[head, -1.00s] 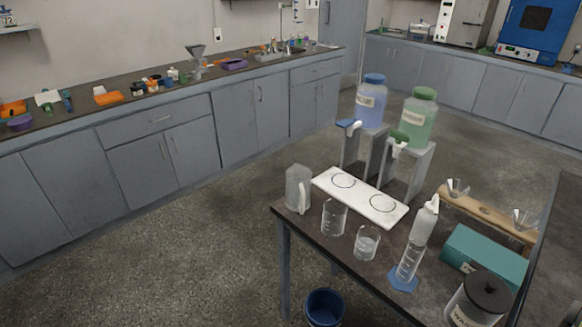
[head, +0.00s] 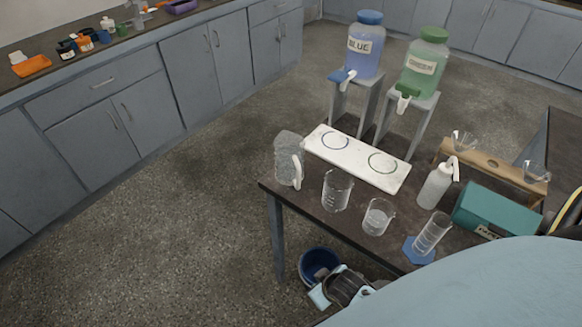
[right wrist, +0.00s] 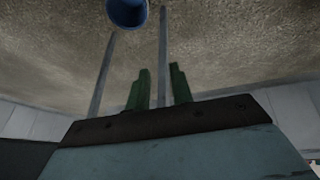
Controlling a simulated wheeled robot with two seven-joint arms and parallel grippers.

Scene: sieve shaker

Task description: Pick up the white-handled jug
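The clear jug (head: 287,158) with its white handle (head: 298,171) stands upright on the near left corner of the dark table, handle towards the right front. My right arm comes in from the lower right of the head view. Its wrist end shows low beside the blue bucket, below the table top and well apart from the jug; the fingers cannot be made out there. In the right wrist view my right gripper (right wrist: 159,75) has two green fingers apart with nothing seen between them. The jug is not seen in that view. My left gripper is not in view.
Two beakers (head: 336,192) (head: 377,217), a white board with two rings (head: 348,163) and a wash bottle (head: 436,187) share the table (head: 310,204). Blue (head: 364,52) and green (head: 424,62) dispensers stand behind. The blue bucket (head: 318,266) is on the floor.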

